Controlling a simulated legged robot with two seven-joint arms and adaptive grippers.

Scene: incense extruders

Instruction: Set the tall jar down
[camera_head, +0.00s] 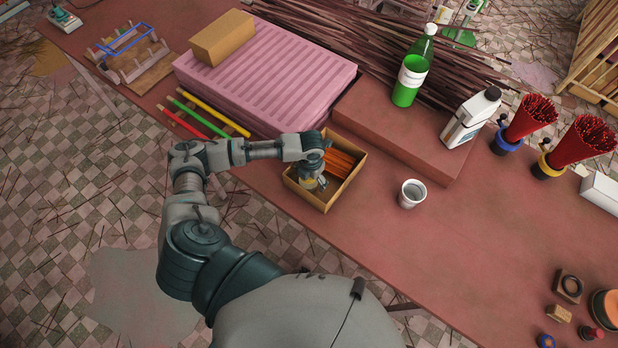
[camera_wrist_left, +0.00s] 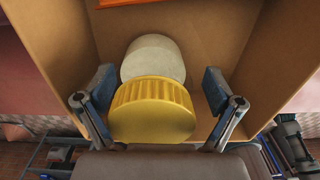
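The jar with a ribbed yellow lid (camera_wrist_left: 152,108) and a pale body (camera_wrist_left: 152,58) is inside the cardboard box (camera_wrist_left: 60,40). In the head view a small part of the jar (camera_head: 308,184) shows in the near left part of the box (camera_head: 326,207), partly hidden by my gripper. My left gripper (camera_wrist_left: 160,92) reaches into the box from above. Its two fingers are spread on either side of the jar, with a clear gap on the right and a small one on the left. The jar's base is hidden. My right gripper is not in view.
Orange sticks (camera_head: 340,162) lie in the box's far part. A white cup (camera_head: 411,193) stands to its right. A pink ridged slab (camera_head: 270,75) and a raised board with a green bottle (camera_head: 412,72) are behind. The front right tabletop has free room.

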